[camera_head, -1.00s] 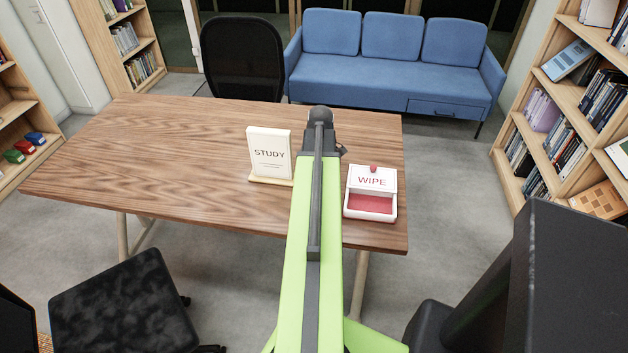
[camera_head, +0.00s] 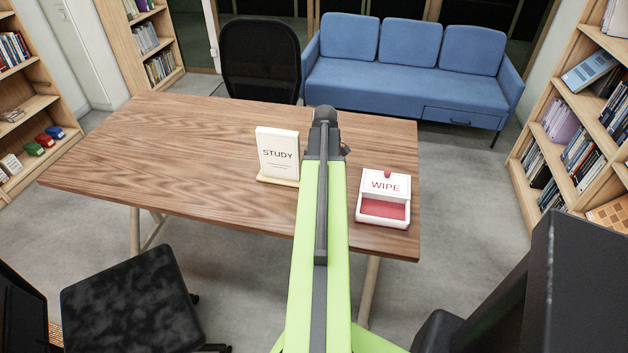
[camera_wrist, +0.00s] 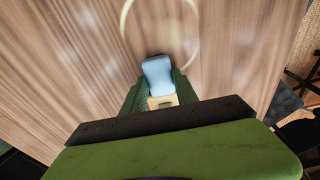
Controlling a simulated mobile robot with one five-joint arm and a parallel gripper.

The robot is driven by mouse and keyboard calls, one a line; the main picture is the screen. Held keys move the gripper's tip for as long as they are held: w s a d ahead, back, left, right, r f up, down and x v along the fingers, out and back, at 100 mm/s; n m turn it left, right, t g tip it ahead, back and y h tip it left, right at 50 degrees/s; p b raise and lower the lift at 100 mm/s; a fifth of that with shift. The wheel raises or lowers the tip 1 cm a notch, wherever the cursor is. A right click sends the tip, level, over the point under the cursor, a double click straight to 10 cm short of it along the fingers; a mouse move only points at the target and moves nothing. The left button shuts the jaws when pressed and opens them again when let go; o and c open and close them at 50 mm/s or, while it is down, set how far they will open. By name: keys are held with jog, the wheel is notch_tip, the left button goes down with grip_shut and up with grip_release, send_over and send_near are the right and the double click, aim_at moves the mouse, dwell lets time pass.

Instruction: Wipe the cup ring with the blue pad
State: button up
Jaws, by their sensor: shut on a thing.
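The blue pad (camera_wrist: 158,76) is in the wrist view, with a pale yellow block-like part (camera_wrist: 162,101) at its near end. My gripper (camera_wrist: 160,88) is shut on it, with dark green fingers on both sides. The cup ring (camera_wrist: 197,28) is a faint pale circle on the wooden table, cut off by the top of the wrist view. The pad overlaps the near part of the ring in the picture; I cannot tell whether it touches the tabletop. In the head view my arm hides the pad and the ring.
The wooden table (camera_head: 200,150) carries a STUDY sign (camera_head: 278,154) left of my arm and a white WIPE box (camera_head: 384,200) with a red inside to its right. The table's left part is clear. Chairs, a blue sofa (camera_head: 405,75) and bookshelves stand around it.

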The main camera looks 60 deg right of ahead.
jog(key=shift+s+d+r, duration=0.1)
jog(key=shift+s+d, duration=0.3)
jog(key=shift+s, duration=0.7)
jog(key=shift+s+d, duration=0.35)
jog(key=shift+s, duration=0.8)
jog(key=shift+s+d+r, duration=0.1)
jog(key=shift+s+d, duration=0.3)
jog(key=shift+s, duration=0.7)
jog(key=shift+s+d+f, duration=0.1)
jog(key=shift+s+d, duration=0.2)
jog(key=shift+s, duration=0.6)
jog(key=shift+s+d+f, duration=0.1)
jog(key=shift+s+d, duration=0.15)
jog(key=shift+s, duration=0.6)
notch_tip(320, 180, up, 6)
jog(key=p, duration=0.6)
notch_tip(320, 180, up, 3)
jog(key=p, duration=0.3)
